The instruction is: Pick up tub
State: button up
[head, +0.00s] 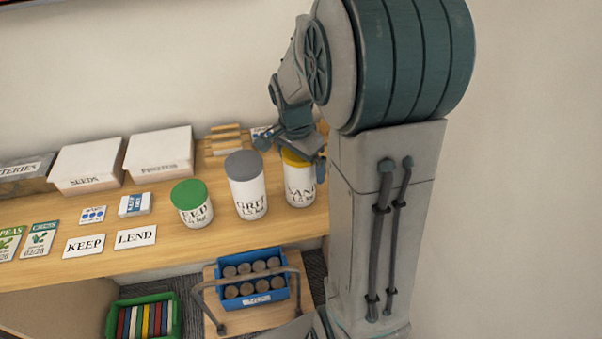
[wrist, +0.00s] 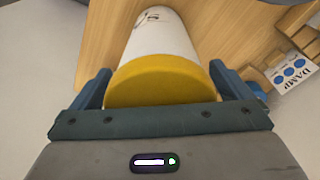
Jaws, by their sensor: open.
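A white tub with a yellow lid and dark lettering (head: 300,191) stands at the right end of the wooden shelf in the head view. In the wrist view the same tub (wrist: 161,40) lies between the fingers, its yellow lid close to the palm. My gripper (wrist: 158,78) is open, with one blue finger on each side of the lid. In the head view my gripper (head: 304,150) is above the yellow lid and hides part of it. Two similar tubs stand to its left: one with a grey lid (head: 246,186) and one with a green lid (head: 192,204).
White boxes (head: 160,152) stand at the back of the shelf. KEEP and LEND cards (head: 136,237) lie near its front edge. A blue crate (head: 251,290) and green crate (head: 144,318) are below.

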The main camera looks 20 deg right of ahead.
jog(key=c, duration=2)
jog(key=shift+w+r, duration=0.1)
jog(key=shift+r, duration=0.05)
jog(key=shift+c, duration=0.7)
